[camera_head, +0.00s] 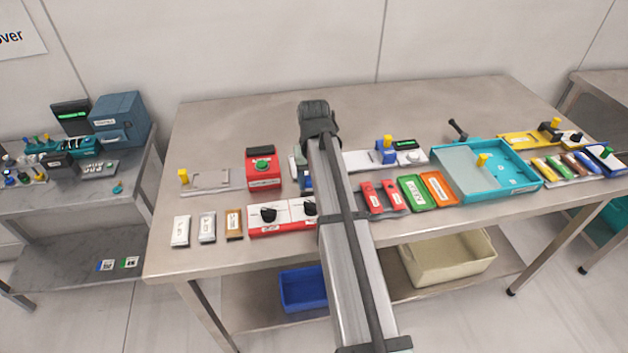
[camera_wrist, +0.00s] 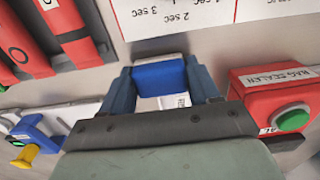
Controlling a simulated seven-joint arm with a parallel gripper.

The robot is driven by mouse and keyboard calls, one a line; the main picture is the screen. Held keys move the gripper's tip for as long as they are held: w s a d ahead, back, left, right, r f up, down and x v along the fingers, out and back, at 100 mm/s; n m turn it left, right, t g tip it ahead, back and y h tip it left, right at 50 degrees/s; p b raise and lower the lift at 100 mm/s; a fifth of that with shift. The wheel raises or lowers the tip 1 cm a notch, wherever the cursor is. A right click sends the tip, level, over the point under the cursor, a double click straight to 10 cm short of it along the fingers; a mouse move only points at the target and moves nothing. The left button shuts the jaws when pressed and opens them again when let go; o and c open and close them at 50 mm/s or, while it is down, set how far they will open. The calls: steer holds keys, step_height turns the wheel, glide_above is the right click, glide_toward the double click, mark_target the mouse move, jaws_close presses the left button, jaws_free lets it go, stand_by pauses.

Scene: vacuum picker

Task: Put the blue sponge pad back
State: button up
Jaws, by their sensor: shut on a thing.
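The blue sponge pad (camera_wrist: 160,76) is between the two fingers of my gripper (camera_wrist: 162,82) in the wrist view, with a pale strip along its far edge. My gripper is shut on it. A white surface with a small label (camera_wrist: 173,101) shows just beneath the pad, between the fingers. I cannot tell whether the pad touches it. In the head view my arm hides most of the gripper and the pad; a small blue patch shows left of the arm, between the red button box (camera_head: 263,172) and the arm.
The red button box (camera_wrist: 280,98) is close beside one finger in the wrist view. A red-and-white dial panel (camera_head: 283,217) lies in front, and red packets (camera_head: 382,196) lie right of my arm. A teal tray (camera_head: 515,178) stands farther right.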

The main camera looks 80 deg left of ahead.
steer(key=shift+f, duration=0.35)
steer(key=shift+f, duration=0.1)
steer(key=o, duration=1)
step_height(320, 180, up, 12)
steer(key=shift+r, duration=0.15)
